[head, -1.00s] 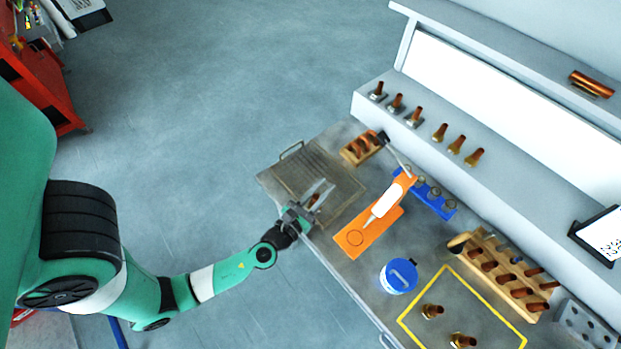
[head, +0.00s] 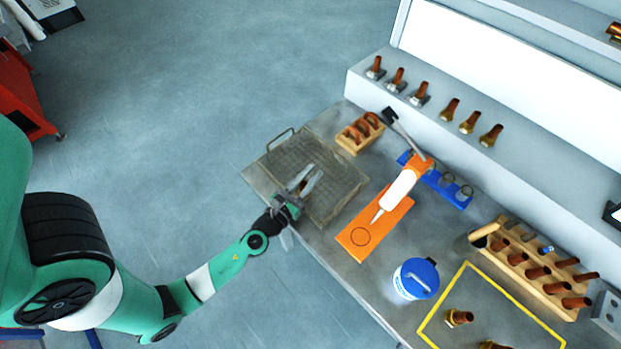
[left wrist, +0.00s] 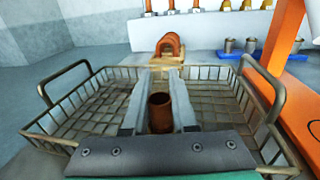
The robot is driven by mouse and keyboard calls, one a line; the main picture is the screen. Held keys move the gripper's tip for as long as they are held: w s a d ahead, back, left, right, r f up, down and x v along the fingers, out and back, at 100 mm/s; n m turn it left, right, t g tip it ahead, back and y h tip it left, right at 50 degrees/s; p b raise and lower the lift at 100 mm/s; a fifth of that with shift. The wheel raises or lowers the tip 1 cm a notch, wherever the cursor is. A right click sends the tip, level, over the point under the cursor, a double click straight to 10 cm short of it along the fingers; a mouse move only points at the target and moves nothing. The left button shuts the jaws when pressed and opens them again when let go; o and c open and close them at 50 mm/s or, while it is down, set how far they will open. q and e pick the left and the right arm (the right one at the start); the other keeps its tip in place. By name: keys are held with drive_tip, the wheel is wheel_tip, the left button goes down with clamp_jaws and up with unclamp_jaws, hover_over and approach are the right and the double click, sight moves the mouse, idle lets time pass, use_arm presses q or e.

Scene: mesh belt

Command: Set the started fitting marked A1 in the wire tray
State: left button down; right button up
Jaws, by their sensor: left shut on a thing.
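The wire tray (head: 345,205) lies at the far left end of the bench; its mesh and handles also show in the left wrist view (left wrist: 88,105). My left gripper (head: 306,182) is over the tray, with its fingers (left wrist: 160,100) pointing across it. It is shut on a copper fitting (left wrist: 160,115), whose open tube end stands up between the fingers. I cannot tell whether the fitting's lower end touches the mesh. No A1 mark is readable. My right gripper is out of view.
Copper bends in a wooden holder (head: 345,143) stand behind the tray. A blue-lidded tub (head: 415,279), a wooden rack (head: 545,285) and a yellow-outlined area with fittings (head: 459,318) are further right.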

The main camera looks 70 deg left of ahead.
use_arm(q)
drive_tip(key=shift+a, duration=0.1)
drive_tip(key=c, duration=0.7)
unclamp_jaws()
drive_tip(key=shift+r, duration=0.25)
drive_tip(key=v, duration=1)
drive_tip(key=shift+s+d+f+b, duration=0.15)
drive_tip(key=shift+s+d+b, duration=0.1)
drive_tip(key=shift+d+b, duration=0.1)
drive_tip(key=shift+s+d, duration=0.25)
drive_tip(key=shift+s, duration=0.35)
